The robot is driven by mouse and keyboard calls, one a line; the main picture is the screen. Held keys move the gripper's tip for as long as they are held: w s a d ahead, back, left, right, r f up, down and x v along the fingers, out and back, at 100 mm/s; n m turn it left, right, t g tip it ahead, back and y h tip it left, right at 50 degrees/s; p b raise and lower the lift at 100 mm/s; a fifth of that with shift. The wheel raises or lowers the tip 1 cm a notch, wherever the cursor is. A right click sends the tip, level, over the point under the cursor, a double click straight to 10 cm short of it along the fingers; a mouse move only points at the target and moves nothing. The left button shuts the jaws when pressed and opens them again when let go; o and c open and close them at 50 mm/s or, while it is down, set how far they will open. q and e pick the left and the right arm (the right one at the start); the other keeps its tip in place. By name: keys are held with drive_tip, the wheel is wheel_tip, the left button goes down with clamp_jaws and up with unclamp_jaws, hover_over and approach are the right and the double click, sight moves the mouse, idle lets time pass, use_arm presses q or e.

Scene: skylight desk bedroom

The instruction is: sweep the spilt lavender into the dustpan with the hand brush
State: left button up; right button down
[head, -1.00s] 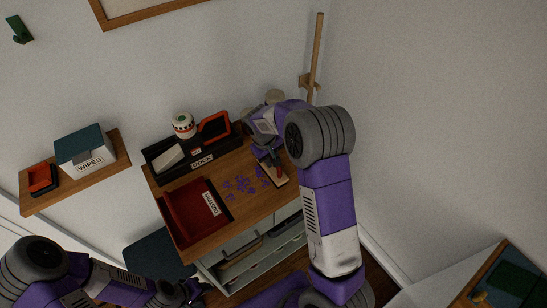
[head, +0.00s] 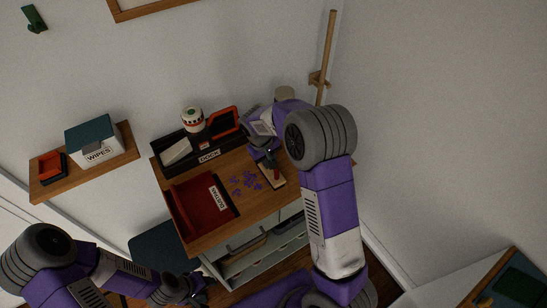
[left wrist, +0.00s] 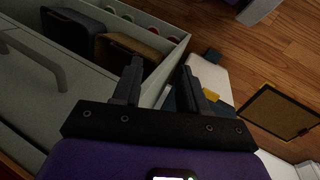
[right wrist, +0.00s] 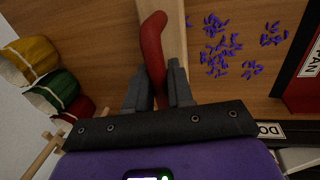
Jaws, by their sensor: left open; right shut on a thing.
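The red dustpan (head: 188,222) lies at the left front of the wooden desktop; its edge also shows in the right wrist view (right wrist: 298,92). The spilt lavender (head: 243,184) is scattered in purple bits between dustpan and brush, and shows clearly in the right wrist view (right wrist: 222,55). The hand brush (head: 273,178) has a wooden body and red handle. My right gripper (right wrist: 158,82) is shut on that red handle (right wrist: 154,40), with the brush low at the desktop, right of the lavender. My left gripper (head: 197,290) is open and empty, low beside the desk front; its fingers show in the left wrist view (left wrist: 160,70).
A black tray labelled DOCK (head: 223,158) runs along the desktop's back, with a patterned canister (head: 193,120). A wall shelf (head: 55,186) holds a WIPES box (head: 98,148). Coloured sacks (right wrist: 58,88) stand beside the right gripper. An open drawer (left wrist: 150,28) is near my left gripper.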

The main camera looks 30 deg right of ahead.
drive_tip(key=shift+a+f, duration=0.1)
drive_tip(key=shift+a, duration=0.35)
drive_tip(key=shift+s+a, duration=0.2)
drive_tip(key=shift+a, duration=1.3)
drive_tip(key=shift+s+a, duration=0.1)
drive_tip(key=shift+a, duration=1.35)
drive_tip(key=shift+a, duration=0.1)
drive_tip(key=shift+s+a, duration=0.1)
drive_tip(key=shift+a, duration=1.3)
drive_tip(key=shift+a, duration=0.1)
drive_tip(key=shift+s+a, duration=0.1)
drive_tip(key=shift+a, duration=1.3)
